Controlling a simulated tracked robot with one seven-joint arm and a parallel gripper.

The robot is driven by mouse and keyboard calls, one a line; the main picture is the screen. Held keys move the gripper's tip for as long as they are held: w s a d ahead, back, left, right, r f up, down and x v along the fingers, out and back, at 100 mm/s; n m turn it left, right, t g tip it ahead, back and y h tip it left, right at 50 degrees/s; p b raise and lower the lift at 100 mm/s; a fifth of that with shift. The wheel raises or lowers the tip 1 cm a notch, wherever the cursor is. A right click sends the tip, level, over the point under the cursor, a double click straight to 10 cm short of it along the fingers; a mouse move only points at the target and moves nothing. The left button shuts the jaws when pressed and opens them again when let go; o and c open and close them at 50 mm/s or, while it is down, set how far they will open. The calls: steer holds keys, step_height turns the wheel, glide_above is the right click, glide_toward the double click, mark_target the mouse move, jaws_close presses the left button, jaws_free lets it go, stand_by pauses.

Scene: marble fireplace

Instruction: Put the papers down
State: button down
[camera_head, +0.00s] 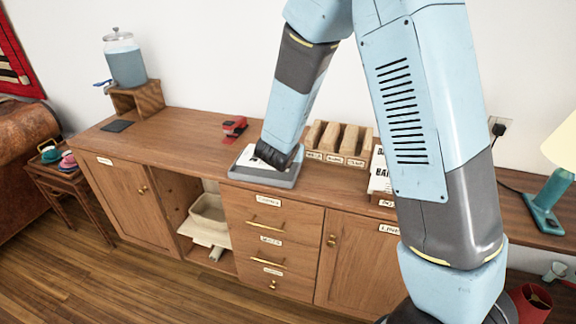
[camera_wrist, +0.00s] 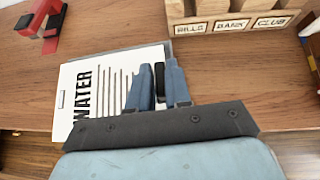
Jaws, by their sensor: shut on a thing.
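The papers (camera_wrist: 84,92) are a white sheet or stack with the printed word WATER and several dark lines; a staple shows at the left edge. They lie over a grey tray (camera_head: 262,180) on the wooden sideboard, and their white surface (camera_head: 247,157) also shows in the head view. My gripper (camera_head: 277,158) is low over the tray. In the wrist view, its two blue-grey fingers (camera_wrist: 159,72) stand at the papers' right part, with a narrow dark piece between them. The gripper is shut on the papers. The exact grip and any gap under the papers are hidden.
A wooden sorter (camera_wrist: 235,18) labelled BILLS, BANK and CLUB stands just right of the tray. A red stapler (camera_head: 233,128) is behind it to the left. More printed white papers (camera_head: 379,170) stand farther right.

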glide_above(288, 174)
steer(key=shift+w+f, duration=0.1)
steer(key=shift+f, duration=3.45)
steer(key=c, duration=1.3)
jaws_free()
steer(key=shift+c, duration=0.2)
